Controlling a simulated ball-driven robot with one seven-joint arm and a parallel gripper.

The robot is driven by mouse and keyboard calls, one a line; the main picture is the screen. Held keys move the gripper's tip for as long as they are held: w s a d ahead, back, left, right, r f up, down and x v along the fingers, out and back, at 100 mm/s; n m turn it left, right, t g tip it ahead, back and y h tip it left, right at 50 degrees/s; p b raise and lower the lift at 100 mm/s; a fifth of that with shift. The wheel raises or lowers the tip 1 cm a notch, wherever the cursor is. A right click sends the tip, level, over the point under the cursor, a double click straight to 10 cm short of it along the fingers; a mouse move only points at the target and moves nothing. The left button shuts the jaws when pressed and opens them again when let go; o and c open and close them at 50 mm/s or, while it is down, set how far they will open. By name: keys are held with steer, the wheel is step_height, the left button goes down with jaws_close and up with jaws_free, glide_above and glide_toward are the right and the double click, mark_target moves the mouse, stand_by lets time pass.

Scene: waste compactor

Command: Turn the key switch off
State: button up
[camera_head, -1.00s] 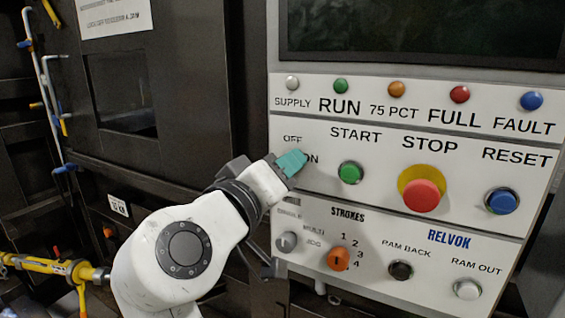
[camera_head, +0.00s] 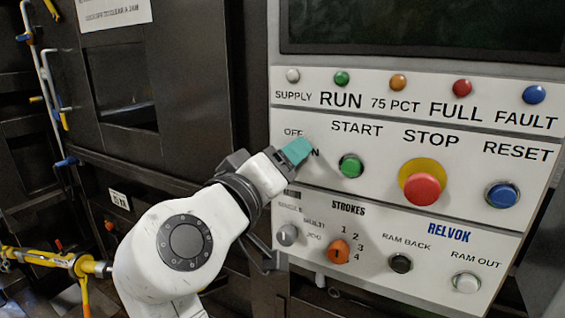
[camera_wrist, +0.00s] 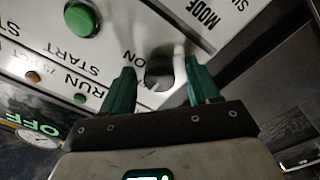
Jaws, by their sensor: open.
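The key switch (camera_wrist: 159,72) shows in the wrist view as a dark round part on the white panel, near the ON label. A pale upright piece stands at its right, close to the right finger. My gripper (camera_wrist: 159,64) is open, with one teal finger on each side of the switch. I cannot tell whether either finger touches it. In the head view my gripper (camera_head: 297,150) is at the panel between the OFF label (camera_head: 293,132) and the partly covered ON label. It hides the switch there, and the key's exact angle is unclear.
The green START button (camera_head: 351,166) is just right of my gripper. The red STOP button (camera_head: 422,188) and blue RESET button (camera_head: 502,195) are farther right. A grey selector (camera_head: 287,235) and the orange STROKES knob (camera_head: 339,251) sit below.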

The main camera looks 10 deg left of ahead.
steer(key=shift+s, duration=0.1)
steer(key=b+v, duration=0.2)
steer(key=v, duration=0.8)
steer(key=shift+s+b, duration=0.3)
steer(key=shift+b, duration=0.05)
steer(key=shift+a, duration=0.1)
